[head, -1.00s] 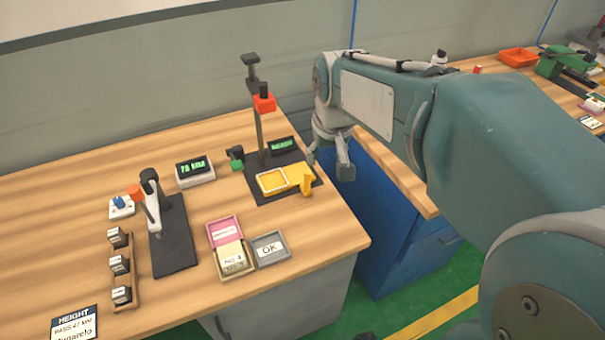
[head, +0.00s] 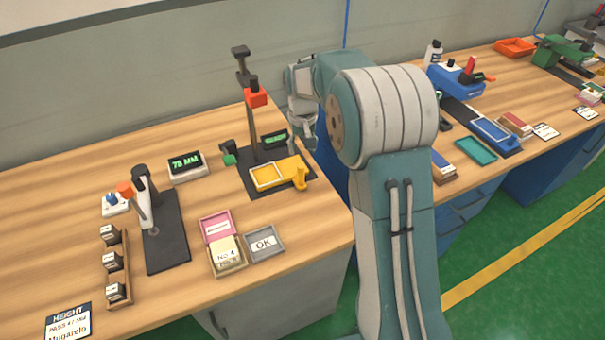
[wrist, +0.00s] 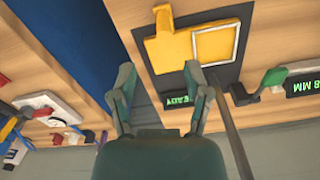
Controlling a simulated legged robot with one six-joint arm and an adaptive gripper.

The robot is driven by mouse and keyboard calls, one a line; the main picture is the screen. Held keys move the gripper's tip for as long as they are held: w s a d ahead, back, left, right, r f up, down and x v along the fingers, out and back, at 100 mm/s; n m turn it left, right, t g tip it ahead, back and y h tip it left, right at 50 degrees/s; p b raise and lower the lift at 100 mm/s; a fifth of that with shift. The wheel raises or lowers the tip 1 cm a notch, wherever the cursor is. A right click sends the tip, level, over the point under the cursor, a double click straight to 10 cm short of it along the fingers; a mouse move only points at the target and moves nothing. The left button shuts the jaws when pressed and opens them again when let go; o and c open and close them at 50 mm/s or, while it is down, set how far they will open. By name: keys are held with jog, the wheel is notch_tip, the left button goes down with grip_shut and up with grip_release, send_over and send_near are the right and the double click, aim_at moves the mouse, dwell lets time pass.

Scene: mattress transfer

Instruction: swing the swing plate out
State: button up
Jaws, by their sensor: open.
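The yellow swing plate (head: 279,172) lies on the dark base of the height stand, with a pale square frame on its left part and a raised yellow handle (head: 300,174) at its right end. In the wrist view the swing plate (wrist: 180,46) is upside down, beyond my fingertips. My gripper (head: 302,140) is behind and right of the plate, near the stand's post, and touches nothing that I can see. In the wrist view my gripper (wrist: 161,78) is open and empty, its two fingers apart.
The stand's post (head: 249,110) with a red block rises beside the plate; its rod also crosses close to my right finger in the wrist view. A green-lit display (head: 274,139) sits behind the plate. Trays (head: 264,243) stand in front. A gap separates this table from the right one.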

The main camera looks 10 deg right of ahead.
aim_at(301, 175)
jog(key=f, duration=1)
jog(key=shift+a+f, duration=0.2)
jog(key=shift+a, duration=0.15)
jog(key=c, duration=0.6)
grip_shut()
